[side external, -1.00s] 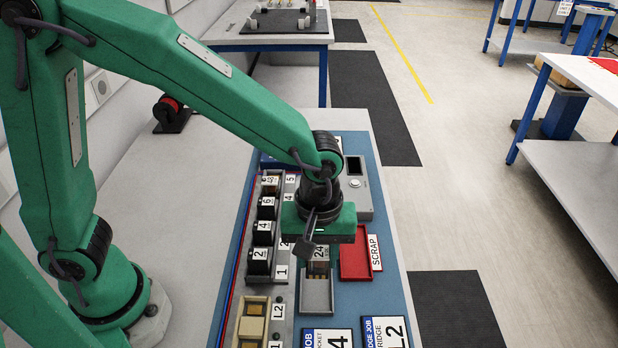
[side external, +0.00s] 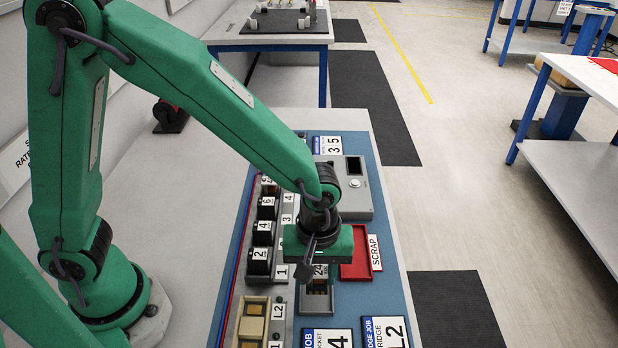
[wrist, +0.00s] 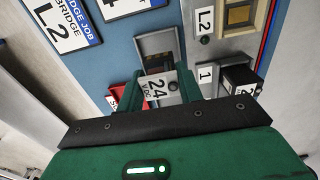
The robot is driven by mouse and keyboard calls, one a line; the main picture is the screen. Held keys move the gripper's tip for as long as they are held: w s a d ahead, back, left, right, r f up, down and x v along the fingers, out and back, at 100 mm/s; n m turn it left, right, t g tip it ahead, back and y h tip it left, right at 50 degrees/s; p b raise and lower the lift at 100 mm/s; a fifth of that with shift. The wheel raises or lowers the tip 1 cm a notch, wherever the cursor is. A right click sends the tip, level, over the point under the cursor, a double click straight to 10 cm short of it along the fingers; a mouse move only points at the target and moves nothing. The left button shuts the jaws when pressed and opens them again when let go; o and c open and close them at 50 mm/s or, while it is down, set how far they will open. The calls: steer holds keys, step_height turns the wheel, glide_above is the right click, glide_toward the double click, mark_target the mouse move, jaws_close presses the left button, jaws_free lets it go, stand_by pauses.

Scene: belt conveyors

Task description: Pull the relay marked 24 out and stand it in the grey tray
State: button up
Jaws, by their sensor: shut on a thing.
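The relay marked 24 (side external: 319,272) is between the fingers of my gripper (side external: 317,262), which is shut on it. Its white label shows upright in the side view, with brownish contacts below. In the wrist view the same relay (wrist: 158,87) sits between the two green fingers of my gripper (wrist: 163,82). The grey tray (side external: 317,312) is directly under the relay, and the relay's lower end overlaps it in the picture. The tray also shows just beyond the relay in the wrist view (wrist: 155,42). I cannot tell whether the relay touches the tray floor.
The red scrap tray (side external: 356,262) is close on the right. A row of black relays (side external: 262,230) stands on the left. A beige block (side external: 251,326) marked L2 is at front left. Job plates (side external: 385,332) lie in front. A grey box (side external: 350,190) stands behind.

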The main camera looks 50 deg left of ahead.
steer(key=shift+f, duration=1.2)
steer(key=shift+f, duration=0.45)
stand_by(0.9)
steer(key=o, duration=1.5)
steer(key=shift+o, duration=0.2)
steer(key=shift+r, duration=0.1)
steer(key=shift+r, duration=3.65)
